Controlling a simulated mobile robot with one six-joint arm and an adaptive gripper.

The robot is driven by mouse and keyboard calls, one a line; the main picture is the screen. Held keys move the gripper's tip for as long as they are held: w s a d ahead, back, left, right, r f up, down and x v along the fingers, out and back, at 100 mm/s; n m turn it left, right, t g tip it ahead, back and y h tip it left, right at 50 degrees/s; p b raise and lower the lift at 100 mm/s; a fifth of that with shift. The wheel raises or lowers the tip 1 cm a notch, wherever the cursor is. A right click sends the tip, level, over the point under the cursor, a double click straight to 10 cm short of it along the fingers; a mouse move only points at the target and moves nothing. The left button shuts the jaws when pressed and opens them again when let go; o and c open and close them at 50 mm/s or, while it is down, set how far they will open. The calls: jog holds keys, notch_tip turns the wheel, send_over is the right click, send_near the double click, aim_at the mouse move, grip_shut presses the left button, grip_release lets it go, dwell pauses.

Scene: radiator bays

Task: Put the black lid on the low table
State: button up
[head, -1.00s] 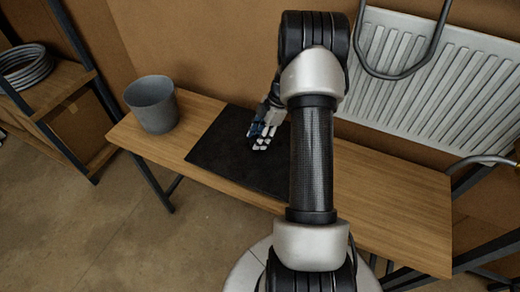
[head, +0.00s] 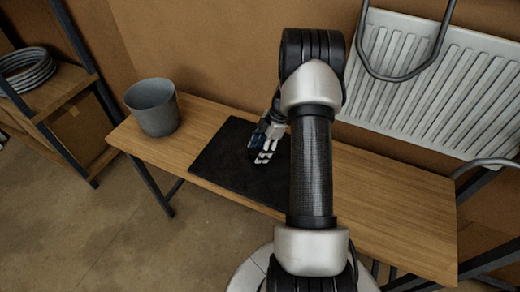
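The low table (head: 390,204) is a long wooden bench across the middle of the view. A black mat (head: 225,167) lies flat on its left half. My gripper (head: 262,158) points down over the mat, its pale fingertips close to the dark surface. I cannot make out the black lid: anything dark at the fingertips blends into the mat. The gripper is small and partly behind my arm, so I cannot tell whether it is open or shut on something.
A grey bucket (head: 153,108) stands at the table's left end. A white radiator (head: 440,85) with a bent grey pipe in front is at the upper right. A shelf (head: 62,88) with coiled hose (head: 27,68) is at the left. The table's right half looks clear.

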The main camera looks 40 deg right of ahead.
jog(key=shift+o, duration=0.5)
jog(key=shift+r, duration=0.1)
jog(key=shift+d+r, duration=0.15)
jog(key=shift+r, duration=0.15)
jog(key=p+v, duration=0.4)
jog(key=v, duration=0.7)
jog(key=w+a+r+m+h, duration=0.1)
jog(key=a+r+m, duration=0.2)
jog(key=a+r, duration=0.7)
jog(key=s+a+r+m+h, duration=0.2)
jog(key=s+a+r+m, duration=0.15)
jog(key=a+r, duration=0.7)
jog(key=s+a+r+m+t+h, duration=0.1)
jog(key=s+a+r+m+t, duration=0.1)
jog(key=s+a+m, duration=0.5)
jog(key=s+a+t, duration=0.1)
jog(key=s+a, duration=0.4)
jog(key=s, duration=0.4)
jog(key=shift+s, duration=0.2)
